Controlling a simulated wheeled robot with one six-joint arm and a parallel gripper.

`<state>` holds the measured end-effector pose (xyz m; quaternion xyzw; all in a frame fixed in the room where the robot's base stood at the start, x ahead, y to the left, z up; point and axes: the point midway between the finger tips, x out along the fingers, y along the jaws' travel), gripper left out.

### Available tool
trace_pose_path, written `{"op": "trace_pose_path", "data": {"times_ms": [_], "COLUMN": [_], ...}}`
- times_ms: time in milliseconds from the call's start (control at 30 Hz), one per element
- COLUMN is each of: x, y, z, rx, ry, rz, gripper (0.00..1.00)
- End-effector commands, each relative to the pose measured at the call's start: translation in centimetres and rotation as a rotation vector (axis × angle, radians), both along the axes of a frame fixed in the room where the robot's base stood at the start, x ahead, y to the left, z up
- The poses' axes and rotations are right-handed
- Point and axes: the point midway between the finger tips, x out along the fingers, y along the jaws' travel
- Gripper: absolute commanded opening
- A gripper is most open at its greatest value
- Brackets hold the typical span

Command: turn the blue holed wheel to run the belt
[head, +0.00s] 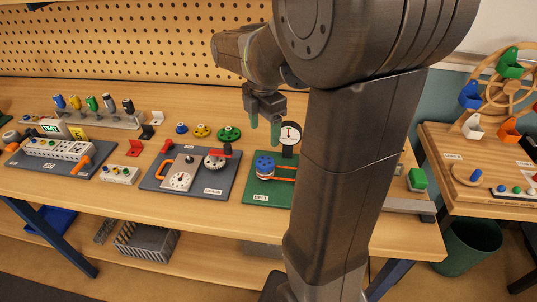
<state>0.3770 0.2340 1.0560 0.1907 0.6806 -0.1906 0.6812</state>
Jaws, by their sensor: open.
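The blue holed wheel (264,166) sits at the left of the green belt board (254,192), which is labelled BELT. An orange belt (284,172) runs from it to the right, and my arm hides its far end. A round white dial (290,134) with a red needle stands behind the wheel. My gripper (264,136) hangs above and behind the wheel with its green-tipped fingers pointing down. It is open and empty, apart from the wheel.
A green block (417,178) is right of my arm. Bare wood (215,217) runs along the front edge.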

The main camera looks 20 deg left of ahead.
Motion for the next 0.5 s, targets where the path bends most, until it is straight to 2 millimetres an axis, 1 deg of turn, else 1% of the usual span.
{"op": "trace_pose_path", "data": {"times_ms": [33,100,300,400,500], "x": [-0.1,0.0,0.0,0.0,0.0], "y": [-0.1,-0.1,-0.1,-0.1,-0.1], "z": [-1.3,-2.8,-6.9,-8.4,-9.5], "rx": [-0.005,-0.004,-0.004,-0.002,-0.003], "ry": [0.004,0.003,0.003,0.002,0.002], "rz": [-0.001,-0.002,-0.003,-0.003,-0.003], "gripper": [0.69,0.69,0.69,0.69,0.69]}}
